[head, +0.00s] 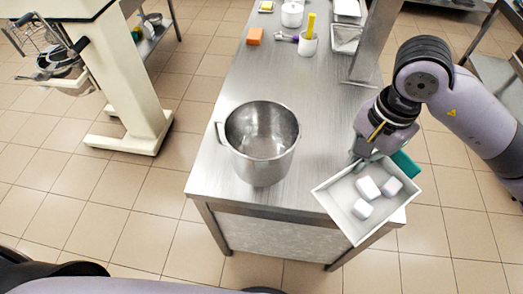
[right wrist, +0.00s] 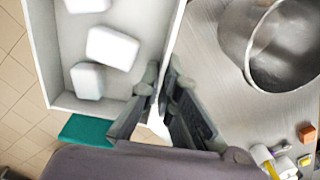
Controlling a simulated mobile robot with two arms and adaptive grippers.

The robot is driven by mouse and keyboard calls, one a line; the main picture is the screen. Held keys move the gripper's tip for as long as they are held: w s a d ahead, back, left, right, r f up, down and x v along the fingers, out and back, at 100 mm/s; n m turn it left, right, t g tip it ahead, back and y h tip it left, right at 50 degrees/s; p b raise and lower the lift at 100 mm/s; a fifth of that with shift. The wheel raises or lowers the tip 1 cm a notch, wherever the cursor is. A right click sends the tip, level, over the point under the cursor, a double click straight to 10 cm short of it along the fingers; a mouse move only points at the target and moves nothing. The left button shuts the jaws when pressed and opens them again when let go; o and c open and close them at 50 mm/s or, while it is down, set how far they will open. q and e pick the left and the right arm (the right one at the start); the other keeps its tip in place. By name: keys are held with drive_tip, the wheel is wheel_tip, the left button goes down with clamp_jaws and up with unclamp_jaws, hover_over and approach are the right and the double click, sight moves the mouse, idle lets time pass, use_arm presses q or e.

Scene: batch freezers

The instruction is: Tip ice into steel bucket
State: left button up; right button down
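The steel bucket (head: 261,143) stands upright and open on the steel table, with a handle on its left side. It also shows at the upper right of the right wrist view (right wrist: 275,45). A white rectangular tray (head: 337,216) holds three white ice blocks (head: 366,188), right of the bucket at the table's front right corner. My right gripper (head: 362,160) is shut on the tray wall near its back left corner; the right wrist view shows the fingers (right wrist: 165,105) on either side of that wall. The tray looks roughly level. My left gripper is out of view.
A teal object (head: 405,164) lies just behind the tray. An orange block (head: 254,36), a white cup with a yellow item (head: 308,43) and white containers stand farther back. A steel post (head: 375,40) rises at the table's right edge. Table around the bucket is clear.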

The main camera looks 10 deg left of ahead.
drive_tip(key=w+a+f+m+t+b, duration=0.1)
drive_tip(key=w+a+f+m+b, duration=0.15)
drive_tip(key=a+m+b, duration=0.55)
drive_tip(key=w+a+f+m+b, duration=0.1)
drive_tip(key=w+a+f+m, duration=0.2)
drive_tip(key=m, duration=0.9)
drive_tip(key=r+g+h+p, duration=0.1)
drive_tip(key=g+p, duration=0.1)
drive_tip(key=p, duration=0.3)
drive_tip(key=w+a+r+g+h+p, duration=0.1)
drive_tip(key=r+g+h+p, duration=0.1)
drive_tip(key=p, duration=0.3)
drive_tip(key=w+a+r+g+h+p, duration=0.1)
drive_tip(key=g+p, duration=0.3)
drive_tip(key=p, duration=0.1)
drive_tip(key=shift+w+a+r+h, duration=0.15)
drive_tip(key=shift+w+r+h, duration=0.1)
drive_tip(key=shift+h, duration=0.05)
